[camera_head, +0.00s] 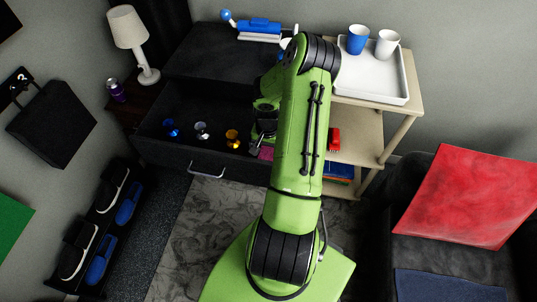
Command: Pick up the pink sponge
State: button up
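A pink object, likely the pink sponge (266,153), shows as a small patch at the right end of the open dark drawer, beside my arm. My arm hides part of it. My gripper (260,142) points down just above or at the pink object. Its fingers are small and dark here, so I cannot tell whether they are open or shut, or whether they touch the sponge.
The open drawer (180,150) also holds a blue item (170,127), a silver item (201,130) and a gold item (233,138). To the right, a wooden shelf cart (357,117) carries a white tray (397,97) with two cups.

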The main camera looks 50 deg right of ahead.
aim_at(268, 154)
jog(key=shift+f, duration=0.5)
jog(key=shift+r, duration=0.1)
jog(key=c, duration=1.1)
notch_tip(268, 154, up, 10)
jog(key=shift+p, duration=1.15)
